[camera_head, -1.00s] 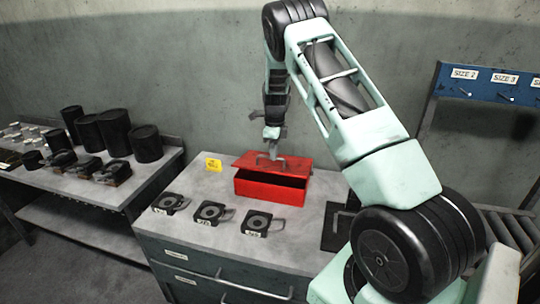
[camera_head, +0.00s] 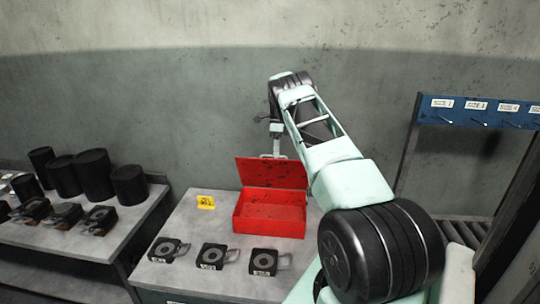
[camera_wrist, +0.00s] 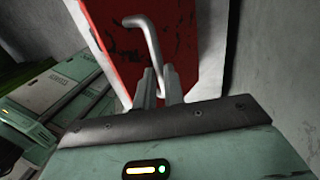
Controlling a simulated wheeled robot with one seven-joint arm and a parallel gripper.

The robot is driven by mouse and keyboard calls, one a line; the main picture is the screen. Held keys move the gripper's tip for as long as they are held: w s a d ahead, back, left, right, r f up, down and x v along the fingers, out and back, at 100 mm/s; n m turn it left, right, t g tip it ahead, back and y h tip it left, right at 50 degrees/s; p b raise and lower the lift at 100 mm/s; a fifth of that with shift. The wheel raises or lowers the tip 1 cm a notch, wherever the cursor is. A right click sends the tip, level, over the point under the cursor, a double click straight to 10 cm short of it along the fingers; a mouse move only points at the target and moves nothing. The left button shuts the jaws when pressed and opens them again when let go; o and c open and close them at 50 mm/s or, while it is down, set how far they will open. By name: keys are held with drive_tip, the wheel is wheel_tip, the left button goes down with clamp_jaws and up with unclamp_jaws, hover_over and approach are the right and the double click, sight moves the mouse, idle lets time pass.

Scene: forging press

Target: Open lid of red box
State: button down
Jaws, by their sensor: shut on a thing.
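The red box (camera_head: 270,222) stands on the grey cabinet top in the head view. Its lid (camera_head: 272,174) is raised at the back, close to upright, and the inside of the box shows. In the wrist view the red lid (camera_wrist: 185,50) fills the upper middle, with a grey bar handle (camera_wrist: 150,45) on it. My gripper (camera_wrist: 160,72) is shut on the lower end of this handle. In the head view my gripper (camera_head: 275,150) is at the lid's top edge, small and partly hard to make out.
Several black dies with handles, one a die (camera_head: 212,256), lie in front of the box. A yellow tag (camera_head: 206,202) stands left of it. A bench with black cylinders (camera_head: 94,174) is at the left. A blue rack (camera_head: 480,112) stands at the right. The wall is close behind.

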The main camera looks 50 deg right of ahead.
drive_tip(key=shift+w+d+f, duration=0.35)
drive_tip(key=shift+d+f, duration=0.25)
drive_tip(key=shift+d, duration=0.25)
drive_tip(key=c, duration=1.5)
unclamp_jaws()
drive_tip(key=shift+f, duration=0.1)
drive_tip(key=shift+c, duration=0.2)
drive_tip(key=shift+o, duration=0.3)
drive_tip(key=shift+w+d, duration=0.1)
drive_tip(key=shift+w, duration=0.1)
wheel_tip(320, 180, up, 10)
drive_tip(key=shift+r+b, duration=0.25)
drive_tip(key=shift+b, duration=0.1)
drive_tip(key=shift+s, duration=0.1)
